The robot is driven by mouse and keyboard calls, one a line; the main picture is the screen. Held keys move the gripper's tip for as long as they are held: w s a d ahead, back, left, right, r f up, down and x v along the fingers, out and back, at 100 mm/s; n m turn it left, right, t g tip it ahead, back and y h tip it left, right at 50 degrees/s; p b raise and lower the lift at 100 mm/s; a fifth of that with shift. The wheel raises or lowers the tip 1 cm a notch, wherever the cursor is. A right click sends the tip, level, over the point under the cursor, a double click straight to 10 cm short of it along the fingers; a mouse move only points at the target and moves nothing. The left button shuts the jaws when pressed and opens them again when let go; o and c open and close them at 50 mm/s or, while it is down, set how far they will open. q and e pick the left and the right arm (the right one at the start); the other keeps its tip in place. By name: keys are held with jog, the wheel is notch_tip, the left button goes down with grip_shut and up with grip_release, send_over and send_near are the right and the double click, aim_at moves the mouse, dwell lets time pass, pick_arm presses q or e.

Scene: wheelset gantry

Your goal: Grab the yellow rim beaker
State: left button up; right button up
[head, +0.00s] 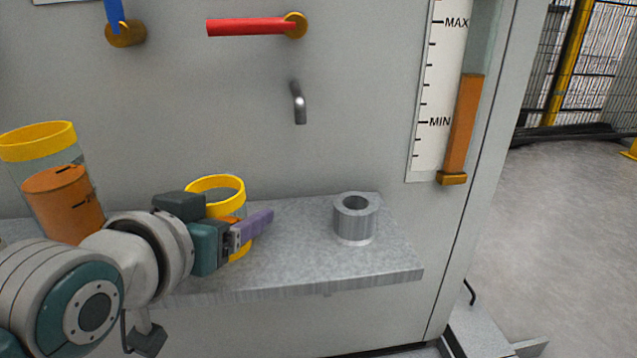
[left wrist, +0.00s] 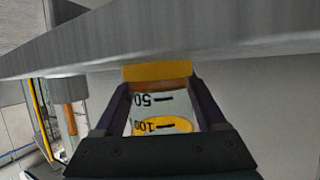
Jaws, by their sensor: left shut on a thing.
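The yellow rim beaker (head: 235,184) is upright at the shelf, left of centre in the head view. It is clear, with a yellow rim and foot and something orange low down. My left gripper (head: 249,230) is shut on it from the front and partly hides it. In the left wrist view the beaker (left wrist: 148,104) sits between both fingers (left wrist: 160,95), its 50 and 100 marks upside down. Its yellow foot is close to the shelf; I cannot tell whether they touch. My right gripper is not in view.
A larger yellow-rimmed clear vessel (head: 42,142) with an orange body stands at the left. A grey metal cylinder (head: 355,222) stands on the grey shelf (head: 300,268). A spout (head: 298,104) and red lever (head: 245,27) stick out of the panel above. The shelf's right part is mostly free.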

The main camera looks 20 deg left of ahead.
pick_arm(q)
jog(key=shift+c, duration=0.9)
jog(key=shift+r, duration=0.15)
